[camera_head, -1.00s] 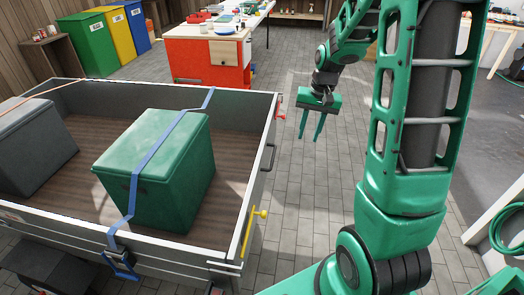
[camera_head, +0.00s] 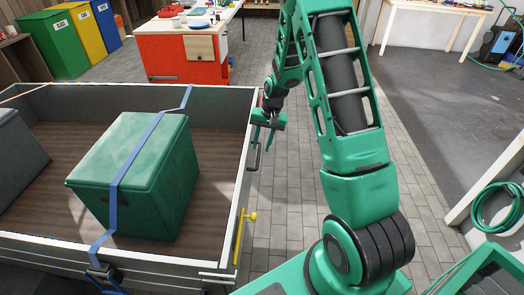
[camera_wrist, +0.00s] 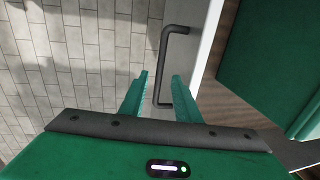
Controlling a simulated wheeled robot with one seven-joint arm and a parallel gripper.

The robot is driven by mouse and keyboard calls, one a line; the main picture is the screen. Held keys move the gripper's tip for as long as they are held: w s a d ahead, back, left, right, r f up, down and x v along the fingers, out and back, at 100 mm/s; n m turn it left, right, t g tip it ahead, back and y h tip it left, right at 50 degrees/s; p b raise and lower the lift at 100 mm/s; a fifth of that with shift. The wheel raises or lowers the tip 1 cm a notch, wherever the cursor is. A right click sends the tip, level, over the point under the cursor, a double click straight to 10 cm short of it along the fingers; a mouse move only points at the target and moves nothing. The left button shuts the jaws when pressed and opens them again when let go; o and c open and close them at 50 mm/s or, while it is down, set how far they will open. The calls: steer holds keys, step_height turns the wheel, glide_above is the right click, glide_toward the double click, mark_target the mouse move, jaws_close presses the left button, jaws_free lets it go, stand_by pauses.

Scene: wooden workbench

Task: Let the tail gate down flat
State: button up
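The tail gate (camera_head: 246,170) is the upright grey panel with a white top edge on the trailer's right side. A dark bar handle (camera_head: 257,153) sits on its outer face; it also shows in the wrist view (camera_wrist: 165,60). My gripper (camera_head: 263,145) is just outside the gate by the handle. In the wrist view my gripper (camera_wrist: 160,76) is open, and the handle appears between its green fingers. I cannot tell whether they touch it. A yellow latch (camera_head: 240,238) sits at the gate's near corner. The far corner is partly hidden by my arm.
A green box (camera_head: 140,180) under a blue strap (camera_head: 140,157) stands on the trailer bed, with a grey box (camera_head: 15,155) at left. An orange-red workbench (camera_head: 175,55) is behind. The paved floor (camera_head: 290,180) right of the gate is clear except for my arm.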

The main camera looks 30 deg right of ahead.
mark_target(259, 155)
steer(key=shift+w+a+f, duration=0.1)
steer(key=shift+a+f, duration=0.05)
steer(key=shift+f, duration=0.9)
steer(key=shift+w+a+f, duration=0.1)
steer(key=shift+a+f, duration=0.05)
steer(key=shift+f, duration=0.85)
